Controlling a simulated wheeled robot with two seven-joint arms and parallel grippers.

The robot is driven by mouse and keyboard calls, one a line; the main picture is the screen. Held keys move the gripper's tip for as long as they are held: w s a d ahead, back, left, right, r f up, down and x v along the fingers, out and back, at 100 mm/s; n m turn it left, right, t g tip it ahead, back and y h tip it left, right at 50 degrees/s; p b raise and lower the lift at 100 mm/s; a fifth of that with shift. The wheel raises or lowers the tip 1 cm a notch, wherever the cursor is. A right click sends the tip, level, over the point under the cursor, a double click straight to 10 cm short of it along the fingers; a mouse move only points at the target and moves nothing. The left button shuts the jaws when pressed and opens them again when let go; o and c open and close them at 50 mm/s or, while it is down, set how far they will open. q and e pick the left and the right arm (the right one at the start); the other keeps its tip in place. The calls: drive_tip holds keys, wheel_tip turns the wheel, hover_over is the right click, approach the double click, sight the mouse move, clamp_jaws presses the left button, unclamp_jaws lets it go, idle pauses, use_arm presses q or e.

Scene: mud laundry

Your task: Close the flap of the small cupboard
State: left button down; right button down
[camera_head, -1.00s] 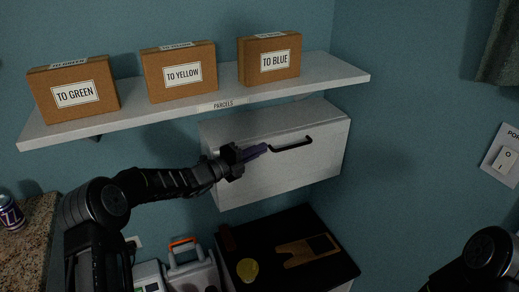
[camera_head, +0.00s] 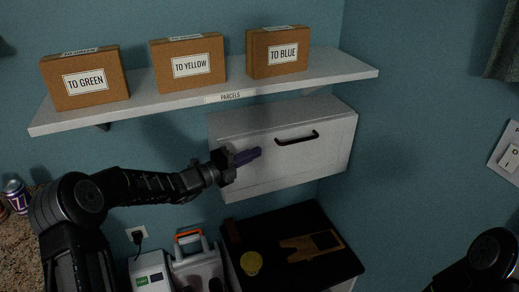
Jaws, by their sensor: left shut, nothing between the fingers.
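The small cupboard (camera_head: 300,112) is a white wall box below the shelf. Its front flap (camera_head: 310,165) stands upright against the box, with a black bar handle (camera_head: 297,138) near its top edge. My right gripper is out of view; only part of my right arm shows at the bottom right.
A white shelf (camera_head: 205,99) above holds three cardboard parcels. A black-topped unit (camera_head: 325,268) below carries a yellow round item (camera_head: 251,263) and a brown board (camera_head: 312,246). A grey case (camera_head: 195,268) stands beside it. A can (camera_head: 16,196) is on the left counter.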

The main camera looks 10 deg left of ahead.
use_arm(q)
drive_tip(key=v, duration=0.5)
drive_tip(key=shift+s+d+r+b, duration=0.1)
drive_tip(key=shift+s+r+b, duration=0.1)
drive_tip(key=shift+s+b, duration=0.15)
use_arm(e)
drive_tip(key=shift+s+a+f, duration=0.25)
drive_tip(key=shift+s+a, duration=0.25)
